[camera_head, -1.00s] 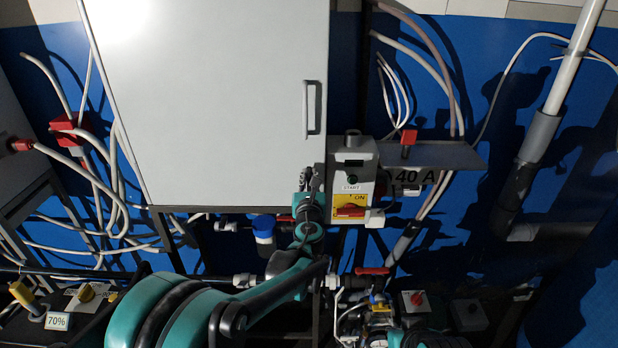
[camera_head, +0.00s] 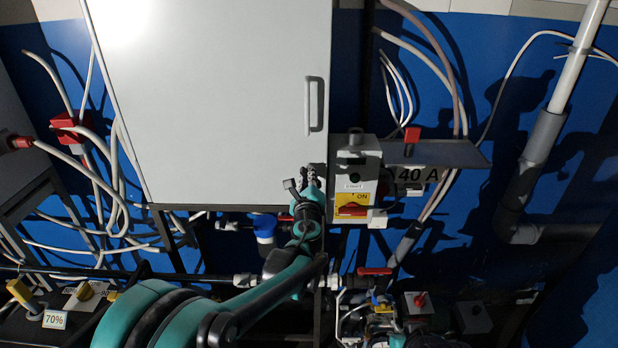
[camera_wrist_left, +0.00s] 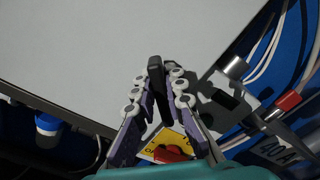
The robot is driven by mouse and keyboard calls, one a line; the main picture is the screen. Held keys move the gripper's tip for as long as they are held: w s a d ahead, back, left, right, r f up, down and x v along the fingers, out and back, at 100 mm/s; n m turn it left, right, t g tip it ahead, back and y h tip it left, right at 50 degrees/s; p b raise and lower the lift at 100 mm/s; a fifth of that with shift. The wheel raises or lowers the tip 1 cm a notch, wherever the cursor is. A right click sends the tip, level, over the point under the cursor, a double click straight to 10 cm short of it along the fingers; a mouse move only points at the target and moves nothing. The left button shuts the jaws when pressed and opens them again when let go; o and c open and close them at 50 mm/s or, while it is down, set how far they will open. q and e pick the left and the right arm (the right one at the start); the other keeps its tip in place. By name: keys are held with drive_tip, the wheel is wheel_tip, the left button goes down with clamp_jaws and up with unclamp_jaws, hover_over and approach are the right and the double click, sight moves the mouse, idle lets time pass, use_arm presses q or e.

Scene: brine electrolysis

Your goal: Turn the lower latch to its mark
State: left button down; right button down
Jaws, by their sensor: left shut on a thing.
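The large pale grey cabinet door (camera_head: 220,90) fills the upper middle of the head view and is closed. My left gripper (camera_head: 308,175) is at its lower right corner. In the wrist view the left gripper (camera_wrist_left: 160,86) is shut on a dark upright piece, the lower latch (camera_wrist_left: 156,68), which stands out from the pale door face. The fingers hide the latch's base. I cannot make out its mark. The latch is too small and covered to tell in the head view. My right gripper does not show clearly.
A vertical door handle (camera_head: 314,105) is above the gripper. A switch box (camera_head: 355,178) with a yellow plate and red knob stands close to its right. A blue-capped bottle (camera_head: 265,230) and pipes are below. A grey shelf (camera_head: 440,153) is farther right.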

use_arm(q)
drive_tip(key=n, duration=0.4)
drive_tip(key=shift+a+f+n+b, duration=0.2)
drive_tip(key=shift+f+n+b, duration=0.1)
drive_tip(key=shift+b, duration=0.1)
drive_tip(key=n, duration=0.4)
drive_tip(key=shift+f+b, duration=0.1)
drive_tip(key=shift+b, duration=0.2)
drive_tip(key=shift+n, duration=0.3)
drive_tip(key=c, duration=1.6)
unclamp_jaws()
drive_tip(key=shift+o, duration=0.2)
drive_tip(key=s, duration=1.2)
